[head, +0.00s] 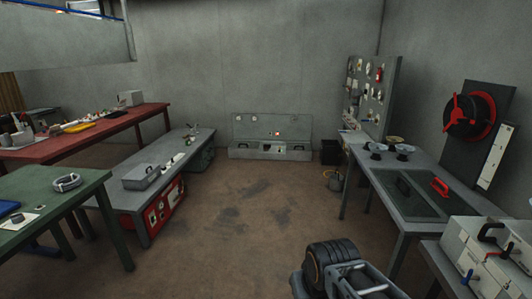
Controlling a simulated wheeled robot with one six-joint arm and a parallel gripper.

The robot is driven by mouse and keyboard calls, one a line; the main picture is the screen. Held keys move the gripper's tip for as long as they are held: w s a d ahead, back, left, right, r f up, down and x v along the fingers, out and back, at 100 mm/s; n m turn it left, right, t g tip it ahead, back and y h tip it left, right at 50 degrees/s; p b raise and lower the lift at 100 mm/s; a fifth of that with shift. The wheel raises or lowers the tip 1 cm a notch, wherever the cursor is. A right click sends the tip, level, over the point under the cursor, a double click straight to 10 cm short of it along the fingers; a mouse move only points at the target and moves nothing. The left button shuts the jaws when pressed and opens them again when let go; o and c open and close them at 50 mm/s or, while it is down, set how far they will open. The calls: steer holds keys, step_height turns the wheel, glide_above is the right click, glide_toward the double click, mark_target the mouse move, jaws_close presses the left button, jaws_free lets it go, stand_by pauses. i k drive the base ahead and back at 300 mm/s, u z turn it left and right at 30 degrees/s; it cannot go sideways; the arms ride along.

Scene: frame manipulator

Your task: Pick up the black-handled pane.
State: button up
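The black-handled pane (393,197) is a dark, see-through sheet lying on the grey table at the right. Its black handle (403,186) stands up near the left part of the glass. A red handle (440,187) stands on the glass to its right; I cannot tell where one pane ends and another begins. Part of my own arm shows at the bottom, in front of and below the table's left end in the picture. My gripper's fingers do not show.
A grey table (360,165) carries small bowls (404,151) behind the glass. A red-and-black wheel panel (475,112) stands at its back right. Metal boxes (475,247) sit nearer, at the lower right. The brown floor (240,220) in the middle is clear.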

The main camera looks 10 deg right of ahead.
mark_target(410, 202)
steer(key=u, duration=0.2)
steer(key=i, duration=2.25)
steer(key=z, duration=0.75)
steer(key=i, duration=1.05)
steer(key=z, duration=1.6)
steer(key=i, duration=0.7)
steer(key=z, duration=0.5)
